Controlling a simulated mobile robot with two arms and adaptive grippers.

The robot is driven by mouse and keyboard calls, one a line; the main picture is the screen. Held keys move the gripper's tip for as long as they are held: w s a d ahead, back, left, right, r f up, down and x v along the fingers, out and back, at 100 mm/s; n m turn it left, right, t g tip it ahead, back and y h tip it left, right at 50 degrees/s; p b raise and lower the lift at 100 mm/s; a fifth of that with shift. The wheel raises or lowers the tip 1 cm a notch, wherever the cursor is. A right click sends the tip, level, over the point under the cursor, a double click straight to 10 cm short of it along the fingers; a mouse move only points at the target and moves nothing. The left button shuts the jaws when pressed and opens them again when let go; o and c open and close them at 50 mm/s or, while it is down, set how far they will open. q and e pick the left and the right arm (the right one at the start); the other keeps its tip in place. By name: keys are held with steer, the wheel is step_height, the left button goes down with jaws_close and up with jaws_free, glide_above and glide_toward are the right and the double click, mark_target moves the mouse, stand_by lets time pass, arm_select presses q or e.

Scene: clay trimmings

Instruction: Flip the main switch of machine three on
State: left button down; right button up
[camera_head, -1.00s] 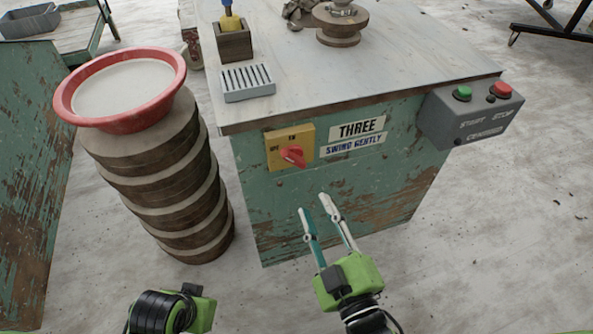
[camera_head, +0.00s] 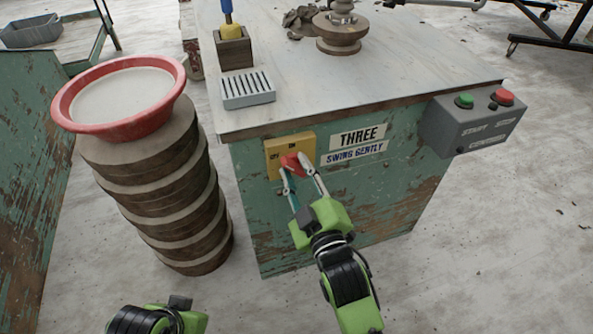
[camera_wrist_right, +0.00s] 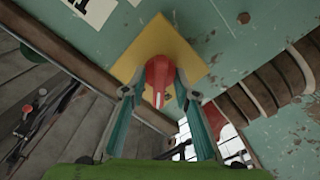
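The main switch of machine three is a yellow plate (camera_head: 274,147) with a red rotary knob (camera_head: 293,161), on the green front beside the "THREE" label (camera_head: 360,135). Its markings read OFF at the left and ON at the top. My right gripper (camera_head: 294,167) is at the knob, one finger on each side. In the right wrist view the fingers (camera_wrist_right: 160,88) press close against both sides of the red knob (camera_wrist_right: 159,74), in front of the yellow plate (camera_wrist_right: 196,62). The fingers partly hide the knob in the head view. My left gripper's fingers are out of view.
A grey START/STOP box (camera_head: 475,122) juts from the cabinet's right corner. A stack of round slabs (camera_head: 165,205) with a red-rimmed basin (camera_head: 120,95) stands close on the left. A slotted grey block (camera_head: 247,89) and a wooden holder (camera_head: 234,50) sit on top.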

steer(key=shift+w, duration=0.15)
steer(key=shift+c, duration=0.4)
jaws_close()
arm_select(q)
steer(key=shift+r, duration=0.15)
arm_select(e)
steer(key=shift+m+p, duration=0.3)
steer(key=shift+p, duration=0.25)
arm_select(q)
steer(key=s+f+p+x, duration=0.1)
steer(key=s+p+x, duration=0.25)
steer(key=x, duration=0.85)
arm_select(e)
steer(key=m, duration=0.2)
steer(key=shift+r+m, duration=0.15)
steer(key=shift+m, duration=0.25)
steer(key=shift+m+p, duration=1)
steer(key=shift+p, duration=0.15)
steer(key=shift+m+p, duration=0.9)
steer(key=shift+m, duration=0.2)
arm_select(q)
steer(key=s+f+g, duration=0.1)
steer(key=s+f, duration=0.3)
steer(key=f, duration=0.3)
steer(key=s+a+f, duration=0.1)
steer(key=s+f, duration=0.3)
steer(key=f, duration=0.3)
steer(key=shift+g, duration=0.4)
arm_select(e)
steer(key=shift+m, duration=0.3)
